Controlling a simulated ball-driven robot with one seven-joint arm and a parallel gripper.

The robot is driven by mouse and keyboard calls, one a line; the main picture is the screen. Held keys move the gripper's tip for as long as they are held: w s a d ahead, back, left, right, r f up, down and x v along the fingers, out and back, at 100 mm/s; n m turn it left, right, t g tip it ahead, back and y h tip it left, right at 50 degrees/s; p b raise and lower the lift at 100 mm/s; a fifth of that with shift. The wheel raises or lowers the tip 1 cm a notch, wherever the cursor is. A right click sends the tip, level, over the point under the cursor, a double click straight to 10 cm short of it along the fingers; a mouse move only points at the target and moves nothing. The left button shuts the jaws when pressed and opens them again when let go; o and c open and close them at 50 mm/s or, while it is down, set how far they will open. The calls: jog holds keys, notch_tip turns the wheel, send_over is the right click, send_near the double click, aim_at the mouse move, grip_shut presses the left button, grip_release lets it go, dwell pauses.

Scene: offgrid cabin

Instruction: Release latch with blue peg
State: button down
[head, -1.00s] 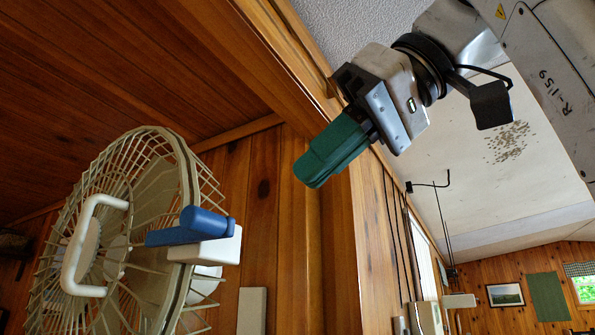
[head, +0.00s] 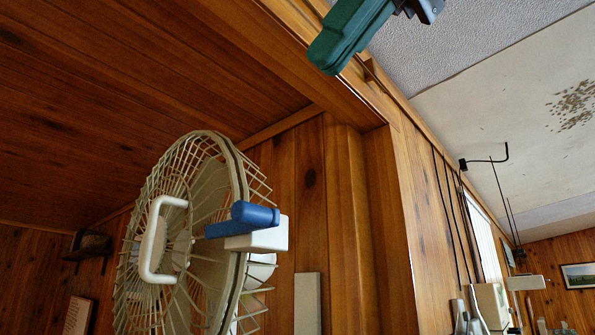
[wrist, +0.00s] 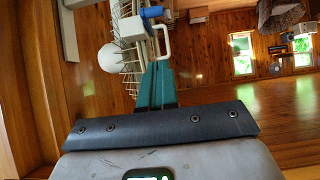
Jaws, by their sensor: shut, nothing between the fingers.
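The blue peg (head: 242,219) lies across a white latch block (head: 262,236) at the right rim of a beige wire fan cage (head: 172,280). A white handle (head: 150,240) stands on the cage front, left of the peg. My gripper (head: 325,60), with green fingers, is at the top of the head view, above and right of the peg and well apart from it. It is shut and empty. In the wrist view, the green fingers (wrist: 157,75) point toward the fan, with the blue peg (wrist: 151,12) and white handle (wrist: 164,42) beyond them.
A wooden post and wall corner (head: 345,200) stand right of the fan, with a ceiling beam (head: 330,75) above. A black hook bracket (head: 485,160) is on the wall further right. The space between my gripper and the peg looks clear.

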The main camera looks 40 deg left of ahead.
jog(key=a+f+p, duration=0.2)
jog(key=a+f, duration=0.5)
jog(key=f, duration=0.2)
jog(key=shift+w+a, duration=0.3)
jog(key=shift+w, duration=0.05)
jog(key=shift+f, duration=0.1)
